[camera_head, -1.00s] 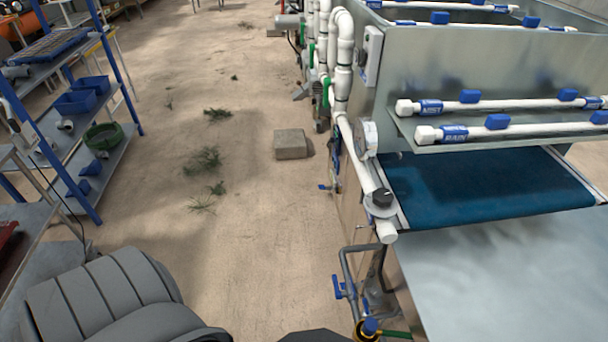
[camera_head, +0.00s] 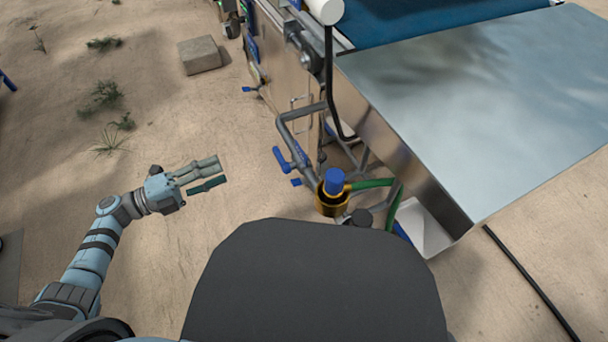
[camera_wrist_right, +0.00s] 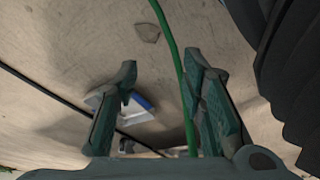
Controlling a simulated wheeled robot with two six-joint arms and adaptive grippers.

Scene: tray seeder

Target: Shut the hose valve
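A brass fitting with a blue cap (camera_head: 333,182) stands at the front corner of the machine in the head view, and a green hose (camera_head: 372,184) runs from it to the right. Blue lever handles (camera_head: 281,159) sit on the grey pipework just left of it. I cannot tell for sure which part is the hose valve. My left gripper (camera_head: 214,174) is open and empty, left of these handles and apart from them. My right gripper (camera_wrist_right: 160,70) is open in the right wrist view. The green hose (camera_wrist_right: 172,55) passes behind its fingers; no valve is visible there.
The machine's metal table (camera_head: 490,100) fills the upper right. A black cable (camera_head: 525,285) lies on the floor at the right. A stone block (camera_head: 200,55) lies upper left. Bare sandy floor surrounds my left gripper.

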